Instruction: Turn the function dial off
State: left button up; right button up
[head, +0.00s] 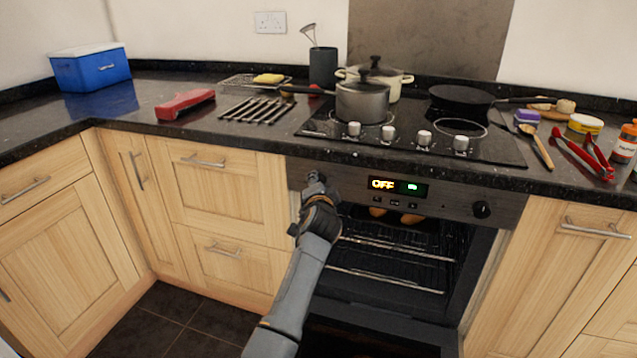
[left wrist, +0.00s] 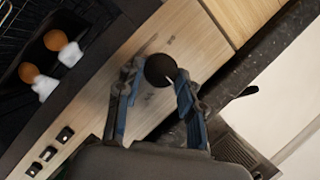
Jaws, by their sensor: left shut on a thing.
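My left gripper (head: 316,184) reaches up to the left end of the oven's control panel (head: 450,197). In the left wrist view its two fingers stand on either side of a round black dial (left wrist: 160,69) with a pale pointer mark, and it is shut on this dial. In the head view the gripper hides this dial. The oven display (head: 398,187) reads "OFF" with a green sign beside it. A second black dial (head: 481,209) sits at the right end of the panel, free. My right gripper is not in view.
The oven is open below the panel, with racks (head: 390,278) and brown food (head: 411,218) inside. Above are the hob, a pot (head: 362,102), a frying pan (head: 461,97) and hob knobs (head: 424,138). Red tongs (head: 590,155) lie on the right counter.

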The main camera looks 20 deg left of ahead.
pick_arm(q)
jog(key=shift+f, duration=0.1)
dwell(0.3)
jog(key=o, duration=1.2)
jog(key=shift+c, duration=0.2)
jog(key=v, duration=0.7)
jog(key=shift+s, duration=0.25)
